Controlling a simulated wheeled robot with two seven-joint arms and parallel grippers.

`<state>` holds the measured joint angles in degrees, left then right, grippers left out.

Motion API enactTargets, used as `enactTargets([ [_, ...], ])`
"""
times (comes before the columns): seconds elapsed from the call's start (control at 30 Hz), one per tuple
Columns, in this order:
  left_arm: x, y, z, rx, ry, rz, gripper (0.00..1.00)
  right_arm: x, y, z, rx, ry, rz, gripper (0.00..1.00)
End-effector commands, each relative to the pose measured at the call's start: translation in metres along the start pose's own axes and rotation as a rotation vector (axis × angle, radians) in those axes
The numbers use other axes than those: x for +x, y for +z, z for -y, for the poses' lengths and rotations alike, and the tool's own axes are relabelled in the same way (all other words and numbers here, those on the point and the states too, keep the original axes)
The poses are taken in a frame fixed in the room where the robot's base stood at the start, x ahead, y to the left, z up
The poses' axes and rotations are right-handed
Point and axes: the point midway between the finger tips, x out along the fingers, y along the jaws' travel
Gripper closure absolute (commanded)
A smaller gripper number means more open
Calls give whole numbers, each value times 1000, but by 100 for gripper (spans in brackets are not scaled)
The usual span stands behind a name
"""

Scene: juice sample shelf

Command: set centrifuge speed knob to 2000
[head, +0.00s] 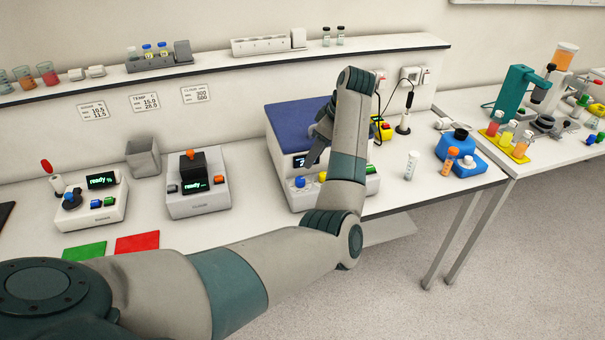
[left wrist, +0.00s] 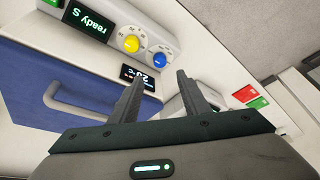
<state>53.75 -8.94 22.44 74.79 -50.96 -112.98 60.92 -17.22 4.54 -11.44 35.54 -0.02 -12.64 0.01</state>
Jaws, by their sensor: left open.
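The centrifuge, a white box with a blue lid (head: 297,125), stands on the bench in the head view. Its front panel carries a blue knob (head: 299,182) and a yellow knob (head: 322,176). In the left wrist view the yellow knob (left wrist: 131,43) and blue knob (left wrist: 160,58) show clearly, beside a display reading "ready S" (left wrist: 87,22) and a small temperature display (left wrist: 138,77). The labels around the knobs are too small to read. My left gripper (left wrist: 160,78) is open and empty, its fingers near the panel and apart from both knobs. My right gripper is out of view.
Left of the centrifuge stand a grey device with an orange-topped block (head: 197,185) and a white device (head: 92,200). Red (head: 137,243) and green (head: 84,252) mats lie in front.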

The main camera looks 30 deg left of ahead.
Motion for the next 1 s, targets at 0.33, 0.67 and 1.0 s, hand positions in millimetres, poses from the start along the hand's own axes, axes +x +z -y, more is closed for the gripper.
enactTargets([
  [0.33, 61, -2, 1, 2, -4, 0, 58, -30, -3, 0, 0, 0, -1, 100],
  [0.67, 103, -1, 0, 1, -2, 0, 58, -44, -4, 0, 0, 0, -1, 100],
  [1.0, 110, 0, 0, 0, 0, 1, 58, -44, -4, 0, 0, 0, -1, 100],
])
